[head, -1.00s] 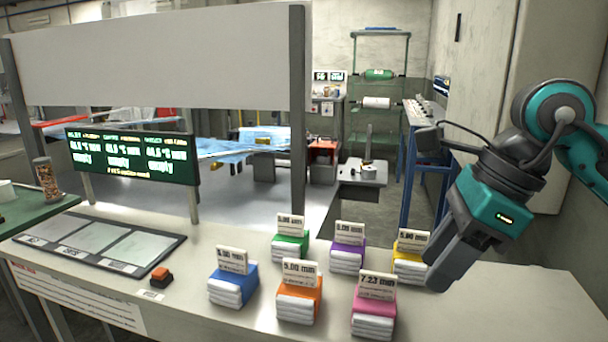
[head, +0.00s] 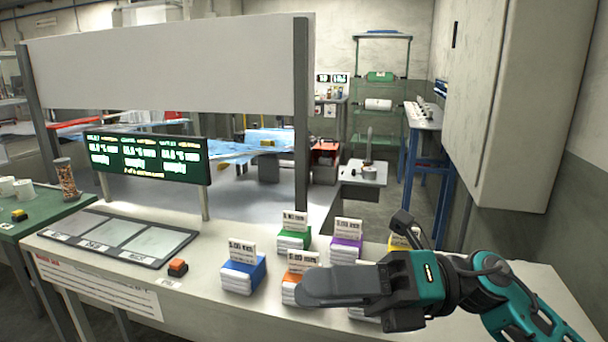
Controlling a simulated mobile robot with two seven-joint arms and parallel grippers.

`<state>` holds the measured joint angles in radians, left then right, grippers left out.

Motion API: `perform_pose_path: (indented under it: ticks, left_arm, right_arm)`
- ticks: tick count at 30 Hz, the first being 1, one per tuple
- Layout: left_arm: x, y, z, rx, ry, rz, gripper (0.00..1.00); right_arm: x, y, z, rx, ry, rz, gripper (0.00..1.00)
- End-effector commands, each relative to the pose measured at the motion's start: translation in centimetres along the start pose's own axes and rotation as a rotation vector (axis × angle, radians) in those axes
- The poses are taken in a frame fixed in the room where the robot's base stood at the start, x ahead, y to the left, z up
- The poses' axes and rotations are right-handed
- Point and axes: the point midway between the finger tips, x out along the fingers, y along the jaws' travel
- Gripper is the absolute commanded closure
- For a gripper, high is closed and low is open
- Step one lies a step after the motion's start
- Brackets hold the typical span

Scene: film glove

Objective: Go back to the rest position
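My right gripper (head: 340,287) reaches in from the lower right, with its dark fingers pointing left. It appears over the front of the counter (head: 215,298), in front of the card blocks. I see no object in it, but the view does not show whether the fingers are apart or together. It covers the pink block and parts of the orange block (head: 290,293) and yellow block (head: 399,243). My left gripper is out of view.
Blue (head: 243,277), green (head: 293,240) and purple (head: 345,252) blocks with label cards stand on the counter. Left are an orange button (head: 178,267), a dark-framed three-panel tray (head: 190,246) and a green display (head: 150,158).

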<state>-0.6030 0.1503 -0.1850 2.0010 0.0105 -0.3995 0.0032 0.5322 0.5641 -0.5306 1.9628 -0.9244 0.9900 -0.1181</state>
Motion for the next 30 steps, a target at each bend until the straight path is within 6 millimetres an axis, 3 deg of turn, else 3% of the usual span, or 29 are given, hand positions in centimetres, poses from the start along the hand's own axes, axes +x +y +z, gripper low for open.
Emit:
perform_pose_path:
  ticks: [5, 8, 11, 14, 19, 24, 27, 30]
  left_arm:
    - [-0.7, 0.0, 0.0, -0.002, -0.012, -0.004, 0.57]
    - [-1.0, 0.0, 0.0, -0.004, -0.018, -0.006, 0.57]
    - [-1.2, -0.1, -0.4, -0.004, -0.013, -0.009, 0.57]
    - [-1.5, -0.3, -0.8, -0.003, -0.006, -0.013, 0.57]
    - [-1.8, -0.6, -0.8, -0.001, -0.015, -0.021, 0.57]
    - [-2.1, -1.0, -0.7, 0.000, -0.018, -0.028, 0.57]
    - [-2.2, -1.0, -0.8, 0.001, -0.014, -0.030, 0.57]
    - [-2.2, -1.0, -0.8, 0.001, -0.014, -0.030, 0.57]
  right_arm:
    - [-2.0, -2.0, 2.5, 0.380, -0.451, 0.191, 0.61]
    - [-4.8, -4.8, 2.9, 0.604, -0.708, 0.256, 0.61]
    - [-8.1, -8.8, 1.6, 0.843, -0.966, 0.295, 0.61]
    - [-11.6, -13.1, -1.8, 1.089, -1.224, 0.310, 0.61]
    - [-16.2, -19.3, -11.8, 1.498, -1.633, 0.283, 0.61]
    - [-18.0, -21.6, -21.0, 1.780, -1.899, 0.231, 0.61]
    - [-18.3, -22.0, -24.3, 1.872, -1.982, 0.207, 0.61]
    - [-18.4, -22.1, -25.9, 1.917, -2.022, 0.197, 0.61]
